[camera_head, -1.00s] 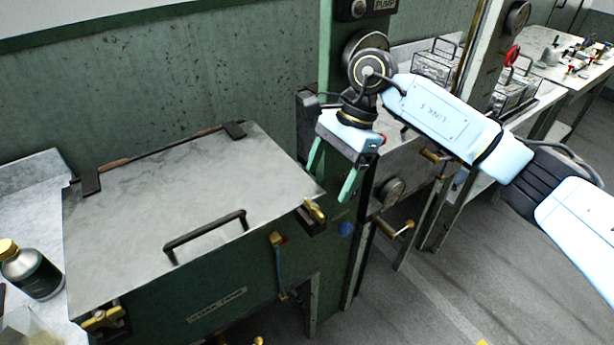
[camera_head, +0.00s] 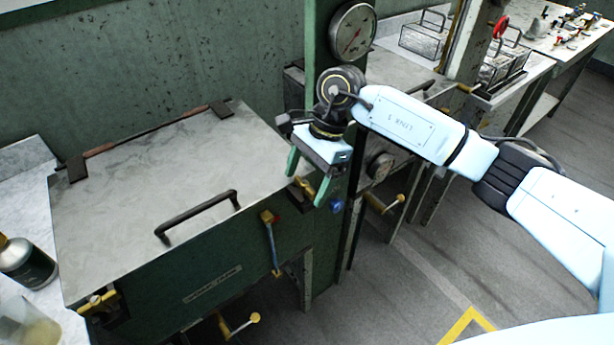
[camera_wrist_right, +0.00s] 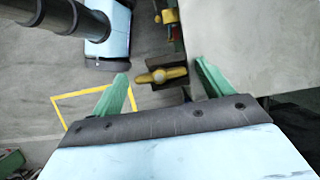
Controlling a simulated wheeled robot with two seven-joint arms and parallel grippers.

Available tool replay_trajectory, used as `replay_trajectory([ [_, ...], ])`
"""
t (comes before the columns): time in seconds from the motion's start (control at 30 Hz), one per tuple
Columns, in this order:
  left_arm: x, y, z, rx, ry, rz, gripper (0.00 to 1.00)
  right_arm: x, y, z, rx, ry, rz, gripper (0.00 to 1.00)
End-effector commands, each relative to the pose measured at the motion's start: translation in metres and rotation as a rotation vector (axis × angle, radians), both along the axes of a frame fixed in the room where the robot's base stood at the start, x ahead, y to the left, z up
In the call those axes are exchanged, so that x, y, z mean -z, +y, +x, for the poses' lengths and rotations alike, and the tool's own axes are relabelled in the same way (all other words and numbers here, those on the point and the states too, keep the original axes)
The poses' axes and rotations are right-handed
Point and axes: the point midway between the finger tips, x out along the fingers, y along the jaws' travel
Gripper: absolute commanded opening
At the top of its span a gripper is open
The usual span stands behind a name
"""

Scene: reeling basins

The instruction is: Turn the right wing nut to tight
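The right wing nut (camera_head: 304,187) is brass-yellow and sits at the right front corner of the basin's grey lid (camera_head: 140,185). In the right wrist view the wing nut (camera_wrist_right: 161,75) lies between and beyond the two green fingertips, with its wings running across the gap. My right gripper (camera_head: 306,182) is open above it, and its fingers stand apart from the nut in the wrist view (camera_wrist_right: 165,82). The left wing nut (camera_head: 98,302) is at the lid's left front corner. My left gripper is not in view.
A dark lid handle (camera_head: 198,213) rises from the lid's front. A green post with a gauge (camera_head: 352,30) stands behind my right arm. A bottle (camera_head: 27,263) stands at left.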

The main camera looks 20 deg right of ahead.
Motion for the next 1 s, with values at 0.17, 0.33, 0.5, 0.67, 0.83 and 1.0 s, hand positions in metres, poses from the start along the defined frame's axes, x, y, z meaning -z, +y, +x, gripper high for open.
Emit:
replay_trajectory([
  [0.17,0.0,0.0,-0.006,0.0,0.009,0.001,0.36,0.0,0.0,0.0,0.0,0.0,0.0,0.55],
  [0.33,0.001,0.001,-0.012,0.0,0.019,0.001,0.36,0.0,0.0,0.0,0.0,0.0,0.0,0.35],
  [0.5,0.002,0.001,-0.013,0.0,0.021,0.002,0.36,0.0,0.0,0.0,0.01,0.0,0.0,0.35],
  [0.67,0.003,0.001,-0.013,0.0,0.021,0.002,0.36,0.0,-0.001,0.0,0.055,0.0,-0.001,0.35],
  [0.83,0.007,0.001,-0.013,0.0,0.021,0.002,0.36,0.001,-0.001,-0.001,0.154,-0.001,-0.001,0.35],
  [1.0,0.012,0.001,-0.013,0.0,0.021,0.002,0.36,0.001,-0.001,-0.002,0.297,-0.002,-0.001,0.35],
])
